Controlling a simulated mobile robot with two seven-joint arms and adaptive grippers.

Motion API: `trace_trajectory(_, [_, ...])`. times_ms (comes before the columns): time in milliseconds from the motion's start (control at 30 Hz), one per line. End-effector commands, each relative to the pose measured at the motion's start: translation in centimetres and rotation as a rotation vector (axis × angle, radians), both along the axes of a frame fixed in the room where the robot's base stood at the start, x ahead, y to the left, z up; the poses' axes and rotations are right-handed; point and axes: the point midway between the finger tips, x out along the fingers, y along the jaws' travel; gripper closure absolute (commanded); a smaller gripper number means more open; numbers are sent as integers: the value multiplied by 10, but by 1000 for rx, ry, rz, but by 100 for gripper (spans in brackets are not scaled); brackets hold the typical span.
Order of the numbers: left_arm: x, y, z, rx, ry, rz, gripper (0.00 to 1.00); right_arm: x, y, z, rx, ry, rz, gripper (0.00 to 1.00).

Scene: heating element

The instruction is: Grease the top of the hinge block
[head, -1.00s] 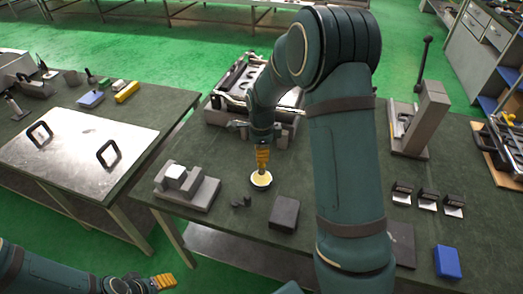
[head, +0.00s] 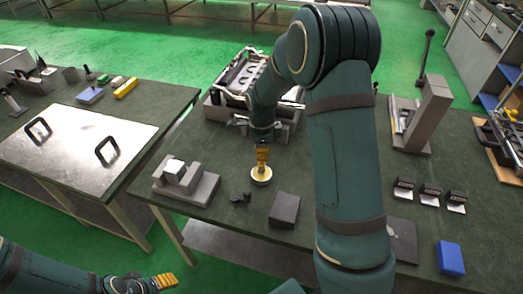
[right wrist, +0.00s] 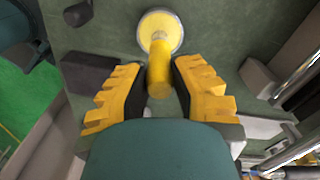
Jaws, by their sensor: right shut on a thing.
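A yellow-handled tool (right wrist: 160,65) stands upright in or on a round, pale-topped yellow dish (right wrist: 160,30) on the table. In the head view the dish (head: 261,176) sits below my right gripper (head: 262,155). That gripper, also in the right wrist view (right wrist: 160,85), points down with its fingers on either side of the handle and is shut on it. A grey stepped block (head: 187,183), which looks like the hinge block, stands left of the dish, its top clear. My left gripper (head: 166,281) is at the bottom left, away from the table; its finger gap is unclear.
A small black part (head: 240,198) and a dark box (head: 284,209) lie near the dish. A metal fixture (head: 240,85) stands behind my right arm. A grey lever stand (head: 415,115), several small black holders and a blue box (head: 449,259) are at the right.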

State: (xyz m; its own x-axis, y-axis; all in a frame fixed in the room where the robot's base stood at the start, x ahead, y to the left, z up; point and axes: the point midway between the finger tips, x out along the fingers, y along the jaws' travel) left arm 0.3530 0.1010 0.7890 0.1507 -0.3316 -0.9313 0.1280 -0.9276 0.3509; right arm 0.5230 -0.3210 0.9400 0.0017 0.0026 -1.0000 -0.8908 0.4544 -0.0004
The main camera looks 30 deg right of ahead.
Motion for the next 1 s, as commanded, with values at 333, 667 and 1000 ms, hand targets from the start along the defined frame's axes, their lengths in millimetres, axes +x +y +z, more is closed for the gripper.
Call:
trace_trajectory(333, [0, 0, -2, 0, 0, 0, 44, 0, 0, -4, 0, 0, 0, 100])
trace_trajectory(667, [0, 0, -4, 0, 0, 0, 44, 0, 0, -7, 0, 0, 0, 100])
trace_trajectory(1000, [0, 0, -5, 0, 0, 0, 44, 0, 0, -9, 0, 0, 0, 100])
